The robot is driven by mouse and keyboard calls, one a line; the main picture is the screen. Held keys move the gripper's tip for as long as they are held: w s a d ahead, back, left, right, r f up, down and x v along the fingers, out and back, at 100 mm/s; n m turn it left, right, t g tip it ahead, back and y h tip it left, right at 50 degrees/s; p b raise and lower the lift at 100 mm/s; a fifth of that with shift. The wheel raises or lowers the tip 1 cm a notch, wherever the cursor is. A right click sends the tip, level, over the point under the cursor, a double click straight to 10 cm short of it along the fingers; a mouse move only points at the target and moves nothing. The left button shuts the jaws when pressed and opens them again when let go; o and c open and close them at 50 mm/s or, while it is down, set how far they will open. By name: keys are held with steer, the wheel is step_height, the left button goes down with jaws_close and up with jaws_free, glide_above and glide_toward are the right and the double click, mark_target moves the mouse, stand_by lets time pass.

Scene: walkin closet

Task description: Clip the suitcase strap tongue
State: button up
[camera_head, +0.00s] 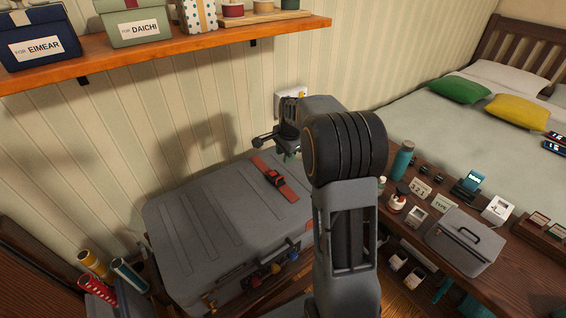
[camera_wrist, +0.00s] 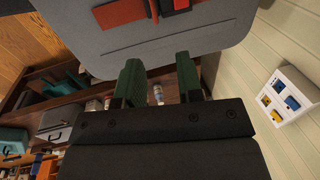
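A grey suitcase (camera_head: 215,235) lies flat and closed against the wall. A red strap (camera_head: 264,165) crosses its lid near the right end, with a dark buckle (camera_head: 275,178) on it. In the wrist view the strap (camera_wrist: 120,12) and the buckle (camera_wrist: 152,12) show at the top edge, partly cut off. I cannot tell whether the tongue sits in the buckle. My gripper (camera_wrist: 160,72) is open, its two green-padded fingers apart with nothing between them. In the head view my gripper (camera_head: 288,150) is by the suitcase's far right edge, partly hidden by my arm.
A wooden shelf (camera_head: 170,45) with gift boxes overhangs the suitcase. A low table (camera_head: 500,265) to the right holds a grey case (camera_head: 463,240), a teal bottle (camera_head: 402,160) and small items. A white wall panel (camera_wrist: 288,95) is near my gripper. Rolled tubes stand at left.

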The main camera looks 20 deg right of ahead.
steer(key=shift+s+d+r, duration=0.1)
steer(key=shift+s+r, duration=0.05)
steer(key=shift+r, duration=0.7)
steer(key=shift+s+r, duration=0.15)
steer(key=shift+r, duration=0.7)
